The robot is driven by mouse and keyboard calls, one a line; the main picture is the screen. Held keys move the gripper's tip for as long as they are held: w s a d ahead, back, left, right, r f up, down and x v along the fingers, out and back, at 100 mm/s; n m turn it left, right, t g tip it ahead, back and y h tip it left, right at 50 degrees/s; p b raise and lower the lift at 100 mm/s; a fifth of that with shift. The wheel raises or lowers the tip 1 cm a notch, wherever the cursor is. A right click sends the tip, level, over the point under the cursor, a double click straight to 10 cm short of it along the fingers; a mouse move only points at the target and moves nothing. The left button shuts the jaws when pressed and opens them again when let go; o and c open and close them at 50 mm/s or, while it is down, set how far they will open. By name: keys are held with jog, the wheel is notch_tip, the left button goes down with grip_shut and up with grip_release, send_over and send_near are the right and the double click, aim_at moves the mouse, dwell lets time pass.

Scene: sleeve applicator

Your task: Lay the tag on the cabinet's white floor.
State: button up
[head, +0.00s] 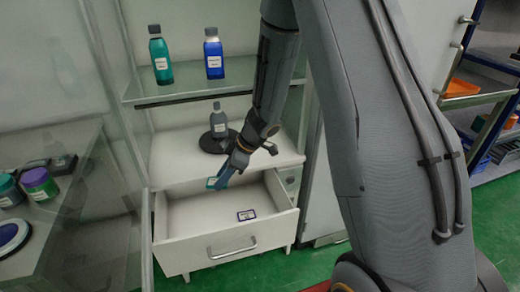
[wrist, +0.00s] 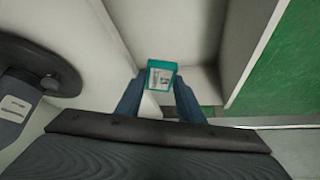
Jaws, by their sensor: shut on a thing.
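My gripper (head: 222,176) is shut on a teal-framed tag (head: 211,183) with a pale printed face. In the wrist view the tag (wrist: 161,76) sits between the fingertips (wrist: 160,92). The gripper points down at the front of the cabinet, by the opened drawer. The cabinet's white floor (head: 172,160) lies behind and above the drawer. A grey bottle (head: 218,119) stands there on a round black stand (head: 211,145). The white floor also shows at the left of the wrist view (wrist: 92,72). I cannot tell the tag's exact height above the surfaces below it.
A glass shelf (head: 190,86) above the floor carries a teal bottle (head: 160,60) and a blue bottle (head: 213,58). A glass door (head: 60,120) stands at the left. The left part of the white floor is clear.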

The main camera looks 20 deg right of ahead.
jog(key=d+r+m+t+h+b, duration=0.5)
jog(key=d+m, duration=0.5)
jog(key=d, duration=0.4)
jog(key=w+a+r+m+h+b, duration=0.15)
jog(key=a+m+b, duration=0.25)
jog(key=a, duration=0.4)
jog(key=w+d+p, duration=1.2)
jog(key=d+p, duration=0.2)
jog(key=d, duration=0.1)
jog(key=shift+g, duration=0.4)
jog(key=f+b, duration=0.3)
jog(key=b, duration=0.2)
jog(key=f+b, duration=0.2)
jog(key=b, duration=0.1)
jog(key=shift+w+f, duration=0.25)
jog(key=shift+f, duration=0.1)
jog(key=shift+d+f+b, duration=0.2)
jog(key=shift+b, duration=0.25)
jog(key=shift+f, duration=0.15)
jog(key=o, duration=1)
